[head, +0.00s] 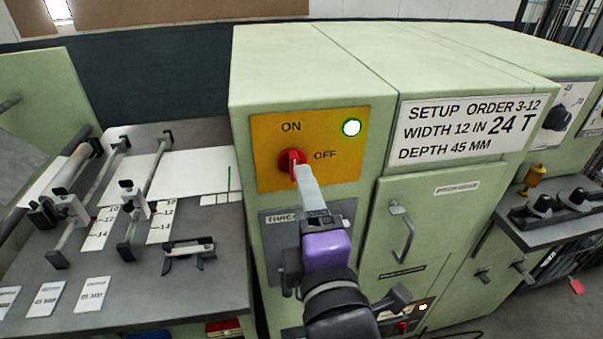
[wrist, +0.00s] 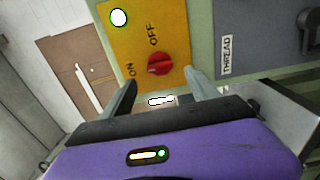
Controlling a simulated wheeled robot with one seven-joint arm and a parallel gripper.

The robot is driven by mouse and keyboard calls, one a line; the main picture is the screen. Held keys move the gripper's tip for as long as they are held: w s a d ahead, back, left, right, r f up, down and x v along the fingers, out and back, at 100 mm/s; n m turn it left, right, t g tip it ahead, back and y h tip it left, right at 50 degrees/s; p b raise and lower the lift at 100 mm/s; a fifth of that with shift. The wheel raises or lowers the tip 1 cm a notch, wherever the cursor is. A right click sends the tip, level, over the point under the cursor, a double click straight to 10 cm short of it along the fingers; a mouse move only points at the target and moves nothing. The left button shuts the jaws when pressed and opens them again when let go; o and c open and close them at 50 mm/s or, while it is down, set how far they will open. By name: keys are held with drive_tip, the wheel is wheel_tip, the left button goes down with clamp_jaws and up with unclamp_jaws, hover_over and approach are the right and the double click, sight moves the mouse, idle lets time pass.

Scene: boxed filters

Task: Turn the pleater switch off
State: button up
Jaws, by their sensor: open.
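The pleater switch is a red rotary knob (head: 290,160) on a yellow panel (head: 336,128) with ON printed above it and OFF to its right. A round green-white lamp (head: 351,127) on the panel is lit. My gripper (head: 306,178) is open in front of the knob, and a pale finger covers the knob's lower right part. In the wrist view the red knob (wrist: 158,64) lies just beyond and between the two spread fingertips of my gripper (wrist: 159,83). I cannot tell whether a finger touches it. The knob's exact pointing direction is unclear.
A grey THREAD panel (head: 283,218) sits below the yellow one, partly behind my gripper. A door handle (head: 402,230) sticks out to the right, under a setup order sign (head: 470,128). A bench (head: 200,285) with rods, gauges and cards stands to the left.

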drive_tip(key=x, duration=0.7)
drive_tip(key=shift+p, duration=0.45)
drive_tip(key=shift+w, duration=0.15)
drive_tip(key=c, duration=1.4)
